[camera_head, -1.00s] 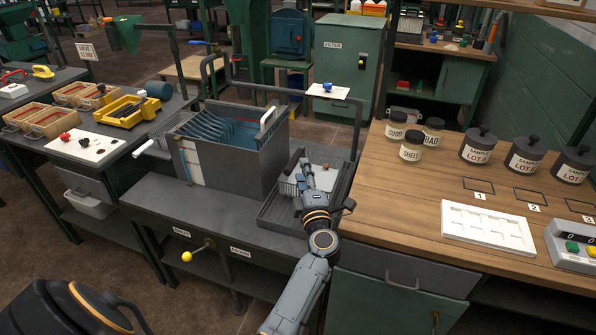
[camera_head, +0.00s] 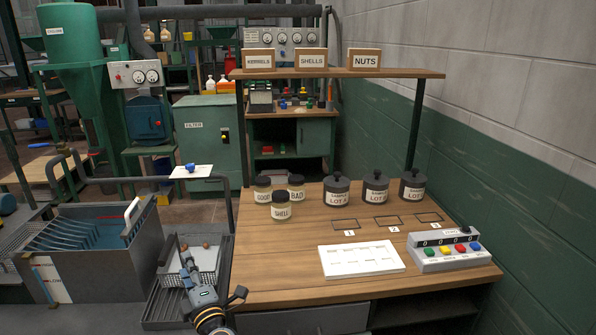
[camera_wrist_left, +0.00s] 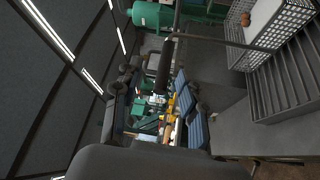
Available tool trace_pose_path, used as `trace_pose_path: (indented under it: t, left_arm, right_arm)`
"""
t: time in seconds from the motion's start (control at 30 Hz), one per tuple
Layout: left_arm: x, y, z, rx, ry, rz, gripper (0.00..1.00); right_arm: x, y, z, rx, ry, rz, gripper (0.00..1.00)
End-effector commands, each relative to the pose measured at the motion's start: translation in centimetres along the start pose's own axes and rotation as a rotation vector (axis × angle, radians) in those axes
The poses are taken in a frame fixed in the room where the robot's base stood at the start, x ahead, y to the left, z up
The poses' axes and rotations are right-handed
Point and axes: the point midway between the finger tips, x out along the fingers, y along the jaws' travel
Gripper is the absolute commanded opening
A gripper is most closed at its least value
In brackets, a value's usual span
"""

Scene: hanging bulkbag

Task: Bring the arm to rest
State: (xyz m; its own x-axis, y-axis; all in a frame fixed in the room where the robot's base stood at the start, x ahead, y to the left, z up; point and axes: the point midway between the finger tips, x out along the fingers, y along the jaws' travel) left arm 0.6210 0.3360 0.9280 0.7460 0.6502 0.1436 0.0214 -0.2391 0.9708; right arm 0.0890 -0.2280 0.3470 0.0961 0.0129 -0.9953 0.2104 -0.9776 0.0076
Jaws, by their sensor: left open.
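My left arm comes in from the bottom of the head view. Its gripper (camera_head: 188,265) points away from me, over or beside the wire basket (camera_head: 209,258) in the dark tray (camera_head: 158,308); I cannot tell its height. In the left wrist view the gripper (camera_wrist_left: 158,108) has its fingers spread, with nothing between them. The basket (camera_wrist_left: 284,38) lies off to the upper right there, apart from the fingers, with small brown nuts (camera_wrist_left: 246,19) in it. My right gripper is not in view.
A grey tank with blue plates (camera_head: 105,262) stands left of the tray. A bent pipe rail (camera_head: 130,181) runs behind the tank.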

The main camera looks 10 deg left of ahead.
Motion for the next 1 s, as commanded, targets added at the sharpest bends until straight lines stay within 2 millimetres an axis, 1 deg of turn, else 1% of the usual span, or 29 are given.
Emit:
trace_pose_path:
  t: [0.07, 0.13, 0.17, 0.2, 0.27, 0.3, 0.37, 0.4, 0.47, 0.5, 0.53, 0.6, 0.67, 0.7, 0.77, 0.8, 0.9, 1.0]
  left_arm:
    - [-0.9, 1.4, 0.8, 0.052, -0.089, 0.078, 0.42]
    - [-2.5, 2.9, 2.2, 0.126, -0.214, 0.17, 0.42]
    - [-3.5, 3.5, 3.0, 0.168, -0.278, 0.211, 0.42]
    - [-5.2, 4.2, 4.0, 0.228, -0.369, 0.263, 0.42]
    - [-8.0, 4.5, 5.6, 0.328, -0.513, 0.329, 0.42]
    - [-10.0, 4.4, 6.6, 0.397, -0.608, 0.363, 0.42]
    - [-13.2, 3.6, 7.7, 0.508, -0.751, 0.397, 0.42]
    - [-15.5, 2.7, 8.2, 0.585, -0.845, 0.408, 0.42]
    - [-18.8, 0.9, 8.4, 0.705, -0.984, 0.409, 0.42]
    - [-21.0, -0.4, 8.2, 0.786, -1.073, 0.398, 0.42]
    - [-22.6, -1.6, 7.8, 0.848, -1.138, 0.383, 0.42]
    - [-25.9, -4.2, 6.3, 0.987, -1.275, 0.334, 0.42]
    - [-28.0, -6.1, 4.7, 1.089, -1.366, 0.281, 0.42]
    - [-29.2, -7.2, 3.5, 1.148, -1.416, 0.244, 0.42]
    - [-30.6, -8.4, 1.8, 1.221, -1.476, 0.191, 0.42]
    - [-31.4, -9.2, 0.7, 1.266, -1.51, 0.154, 0.42]
    - [-33.1, -10.6, -2.1, 1.361, -1.578, 0.065, 0.42]
    - [-34.4, -11.6, -4.7, 1.44, -1.628, -0.022, 0.42]
  right_arm:
    - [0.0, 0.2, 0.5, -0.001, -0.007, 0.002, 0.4]
    - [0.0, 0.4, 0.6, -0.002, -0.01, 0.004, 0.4]
    - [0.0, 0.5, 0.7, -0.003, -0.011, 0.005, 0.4]
    - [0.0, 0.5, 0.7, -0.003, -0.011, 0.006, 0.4]
    - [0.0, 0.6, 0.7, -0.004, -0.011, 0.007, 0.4]
    - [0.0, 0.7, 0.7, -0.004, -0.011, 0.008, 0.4]
    - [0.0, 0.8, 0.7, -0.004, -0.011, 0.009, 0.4]
    - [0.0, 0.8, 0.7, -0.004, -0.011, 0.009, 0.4]
    - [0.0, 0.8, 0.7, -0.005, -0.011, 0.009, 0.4]
    - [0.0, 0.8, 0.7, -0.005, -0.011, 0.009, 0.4]
    - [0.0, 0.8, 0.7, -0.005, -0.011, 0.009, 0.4]
    - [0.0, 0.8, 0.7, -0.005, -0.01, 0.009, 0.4]
    - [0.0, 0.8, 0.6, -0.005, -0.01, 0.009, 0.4]
    - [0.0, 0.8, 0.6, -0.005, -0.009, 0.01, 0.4]
    - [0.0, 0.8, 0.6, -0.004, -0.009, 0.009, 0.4]
    - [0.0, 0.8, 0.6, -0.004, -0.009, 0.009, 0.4]
    - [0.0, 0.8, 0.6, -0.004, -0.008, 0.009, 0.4]
    - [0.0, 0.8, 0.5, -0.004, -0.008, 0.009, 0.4]
